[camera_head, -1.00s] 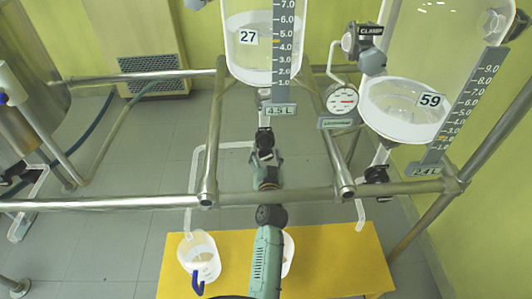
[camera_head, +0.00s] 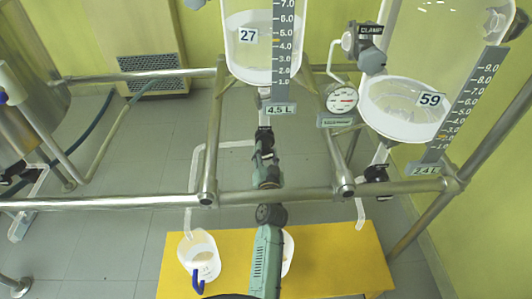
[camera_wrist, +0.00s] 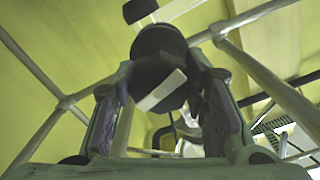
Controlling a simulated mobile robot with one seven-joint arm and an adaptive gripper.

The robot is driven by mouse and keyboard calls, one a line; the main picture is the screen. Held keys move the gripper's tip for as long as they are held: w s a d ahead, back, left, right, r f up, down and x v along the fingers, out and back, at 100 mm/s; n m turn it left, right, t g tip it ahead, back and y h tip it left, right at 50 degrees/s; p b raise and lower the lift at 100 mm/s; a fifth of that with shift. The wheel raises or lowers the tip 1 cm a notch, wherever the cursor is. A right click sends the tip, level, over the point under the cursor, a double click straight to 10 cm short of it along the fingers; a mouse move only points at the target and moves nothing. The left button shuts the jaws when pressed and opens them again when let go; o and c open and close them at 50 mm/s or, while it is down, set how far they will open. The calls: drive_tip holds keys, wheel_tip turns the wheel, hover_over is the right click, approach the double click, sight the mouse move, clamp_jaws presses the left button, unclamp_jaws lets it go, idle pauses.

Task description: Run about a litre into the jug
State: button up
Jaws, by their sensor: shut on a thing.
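Reactor vessel 27 (camera_head: 252,45) hangs at the top centre; its plate (camera_head: 280,109) reads 4.5 L. A black valve (camera_head: 264,138) sits under it, with a clear outlet pipe (camera_head: 198,165) running left and down. A white jug (camera_head: 200,252) with a blue handle stands on the yellow bench under the pipe's end. Whether it holds liquid I cannot tell. My gripper (camera_head: 265,160) is at the valve; the wrist view shows its fingers (camera_wrist: 160,105) shut around a black round valve part (camera_wrist: 158,62) with a white bar. The exact contact is partly hidden.
Vessel 59 (camera_head: 400,108) hangs at right, its plate (camera_head: 425,170) reading 2.4 L. A round gauge (camera_head: 342,99) sits between the vessels. Another white container (camera_head: 288,252) is partly behind my arm on the yellow bench (camera_head: 340,260). A steel rail (camera_head: 110,203) crosses in front.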

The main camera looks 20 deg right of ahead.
drive_tip(key=m, duration=0.3)
drive_tip(key=shift+r, duration=0.1)
drive_tip(key=o, duration=1.2)
drive_tip(key=v, duration=0.7)
drive_tip(key=shift+s, duration=0.25)
drive_tip(key=shift+a, duration=0.1)
